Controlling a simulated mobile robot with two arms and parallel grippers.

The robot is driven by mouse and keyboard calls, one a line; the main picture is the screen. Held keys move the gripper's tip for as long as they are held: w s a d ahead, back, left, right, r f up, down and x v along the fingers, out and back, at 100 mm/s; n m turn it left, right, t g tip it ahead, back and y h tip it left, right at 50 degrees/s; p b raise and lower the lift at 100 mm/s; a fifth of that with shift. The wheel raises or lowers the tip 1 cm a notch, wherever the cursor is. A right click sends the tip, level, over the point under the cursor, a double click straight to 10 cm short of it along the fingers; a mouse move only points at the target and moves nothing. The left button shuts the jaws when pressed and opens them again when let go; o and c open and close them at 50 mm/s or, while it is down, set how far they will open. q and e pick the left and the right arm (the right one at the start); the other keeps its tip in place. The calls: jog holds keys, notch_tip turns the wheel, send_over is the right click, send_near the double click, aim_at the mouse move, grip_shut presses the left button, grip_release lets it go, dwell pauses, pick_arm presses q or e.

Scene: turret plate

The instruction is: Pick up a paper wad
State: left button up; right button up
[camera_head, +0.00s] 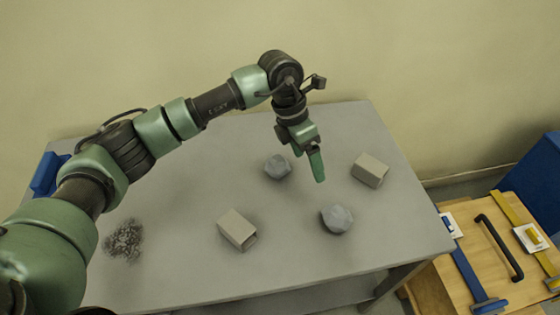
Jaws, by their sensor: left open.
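Two grey, crumpled, faceted lumps that look like paper wads are on the grey table (180,285). One paper wad (277,167) lies near the middle, and the other paper wad (336,219) lies nearer the front right. My left gripper (317,168) hangs above the table, pointing down, between and a little above the two wads in the picture. It is open with nothing seen in it. Its fingers are seen nearly edge-on, so the gap is hard to make out. My right gripper is not in view.
Two small beige boxes are on the table, one box (237,229) front left of the wads and one box (370,170) at the right. A dark granular pile (123,241) lies at the left. A wooden unit (500,262) with a black handle stands right of the table.

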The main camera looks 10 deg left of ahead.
aim_at(277, 159)
pick_arm(q)
jog(key=w+a+y, duration=0.1)
jog(key=a, duration=0.1)
jog(key=w+a+y, duration=0.1)
jog(key=a, duration=0.1)
jog(key=w+a+y, duration=0.1)
jog(key=a, duration=0.2)
jog(key=shift+r, duration=0.35)
jog(key=shift+a+f+n+b, duration=0.15)
jog(key=shift+a+f+b, duration=0.1)
jog(key=shift+f+b, duration=0.25)
jog(key=shift+a+f+n+b, duration=0.2)
jog(key=shift+f+b, duration=0.2)
jog(key=shift+f, duration=0.15)
notch_tip(277, 159, down, 5)
jog(key=shift+s+f+b, duration=0.15)
jog(key=shift+b, duration=1.05)
jog(key=c, duration=1.4)
